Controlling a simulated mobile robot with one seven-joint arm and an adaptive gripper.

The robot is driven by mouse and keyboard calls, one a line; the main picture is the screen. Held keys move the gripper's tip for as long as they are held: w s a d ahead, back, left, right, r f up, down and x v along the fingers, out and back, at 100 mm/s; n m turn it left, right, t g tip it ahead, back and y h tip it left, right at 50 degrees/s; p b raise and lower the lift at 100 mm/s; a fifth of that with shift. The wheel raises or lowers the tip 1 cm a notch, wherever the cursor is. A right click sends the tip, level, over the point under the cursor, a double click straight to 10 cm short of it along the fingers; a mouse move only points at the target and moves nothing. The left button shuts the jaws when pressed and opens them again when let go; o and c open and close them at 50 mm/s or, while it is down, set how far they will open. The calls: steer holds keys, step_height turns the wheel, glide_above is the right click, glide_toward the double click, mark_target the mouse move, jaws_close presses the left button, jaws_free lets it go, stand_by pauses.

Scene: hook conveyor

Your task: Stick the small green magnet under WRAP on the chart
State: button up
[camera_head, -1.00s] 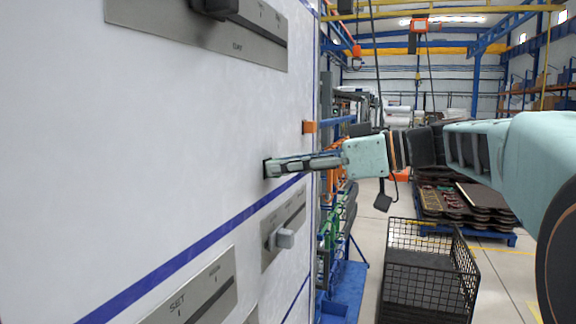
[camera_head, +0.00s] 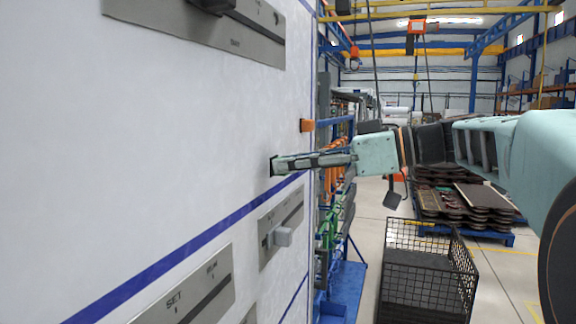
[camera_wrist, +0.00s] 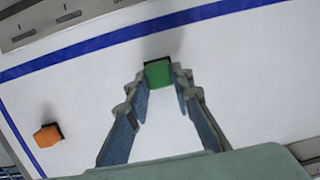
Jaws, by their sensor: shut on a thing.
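The green magnet (camera_wrist: 158,73) is between my fingertips in the wrist view, close to or touching the white chart (camera_wrist: 90,80). My gripper (camera_wrist: 161,82) is shut on it. In the head view my gripper (camera_head: 284,165) reaches in from the right with its tips at the chart face (camera_head: 150,130), just above the blue line (camera_head: 205,237); the magnet is mostly hidden there. I cannot tell whether the magnet touches the chart. No label reading WRAP can be made out; a grey plate below reads SET (camera_head: 185,300).
An orange block (camera_head: 308,126) is on the chart near its right edge; it also shows in the wrist view (camera_wrist: 47,135). A grey plate with a light knob (camera_head: 283,237) is below the blue line. A black wire basket (camera_head: 425,275) stands on the floor at right.

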steer(key=shift+f+b+v, duration=0.15)
steer(key=shift+b+v, duration=0.15)
steer(key=shift+v, duration=0.6)
steer(key=shift+f+b+v, duration=0.2)
steer(key=shift+b+v, duration=0.1)
steer(key=shift+v, duration=0.6)
steer(key=shift+f+b+v, duration=0.15)
steer(key=shift+b+v, duration=0.15)
steer(key=shift+v, duration=0.55)
steer(key=shift+d, duration=0.1)
